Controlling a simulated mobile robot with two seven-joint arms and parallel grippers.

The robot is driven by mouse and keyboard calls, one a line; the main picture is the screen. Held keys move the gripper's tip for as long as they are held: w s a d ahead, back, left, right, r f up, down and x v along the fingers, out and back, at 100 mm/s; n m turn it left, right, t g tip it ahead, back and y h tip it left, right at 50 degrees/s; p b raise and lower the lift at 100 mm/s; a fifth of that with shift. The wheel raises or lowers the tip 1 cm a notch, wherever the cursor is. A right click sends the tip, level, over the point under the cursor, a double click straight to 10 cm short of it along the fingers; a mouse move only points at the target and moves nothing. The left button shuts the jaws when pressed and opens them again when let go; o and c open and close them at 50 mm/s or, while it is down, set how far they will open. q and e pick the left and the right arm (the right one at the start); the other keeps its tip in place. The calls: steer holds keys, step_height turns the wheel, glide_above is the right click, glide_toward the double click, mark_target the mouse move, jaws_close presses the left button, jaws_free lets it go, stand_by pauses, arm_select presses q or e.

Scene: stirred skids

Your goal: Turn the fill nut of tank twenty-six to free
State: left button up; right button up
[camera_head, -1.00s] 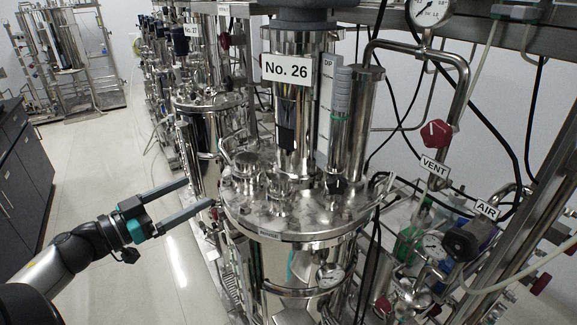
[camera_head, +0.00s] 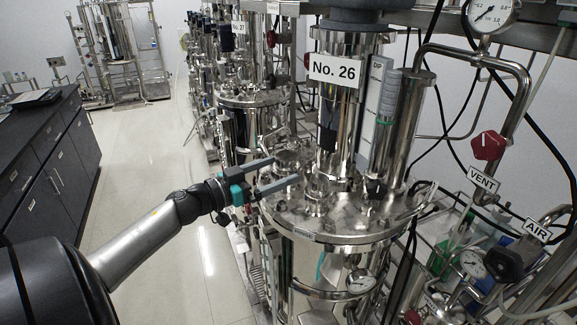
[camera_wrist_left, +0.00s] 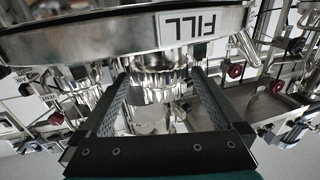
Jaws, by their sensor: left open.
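Tank twenty-six (camera_head: 325,240) stands right of centre in the head view, below its "No. 26" plate (camera_head: 334,70). Several shiny fittings crowd its round lid. In the left wrist view a FILL label (camera_wrist_left: 187,27) appears upside down on the lid's rim. A shiny round fitting, seemingly the fill nut (camera_wrist_left: 158,80), shows between the fingertips there, apart from both fingers. My left gripper (camera_head: 286,170) is open and empty at the lid's left edge; it also shows in the left wrist view (camera_wrist_left: 161,76). I cannot tell the nut's turn position. My right gripper is not in view.
A red VENT knob (camera_head: 488,146) and a dark AIR valve (camera_head: 505,262) are at the right. More tanks (camera_head: 250,100) line up behind. A dark cabinet (camera_head: 50,165) stands at the left, with clear floor (camera_head: 150,150) between. Hoses hang at the right.

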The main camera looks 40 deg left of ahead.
mark_target(289, 166)
arm_select(q)
steer(key=shift+x, duration=1.85)
steer(key=c, duration=1)
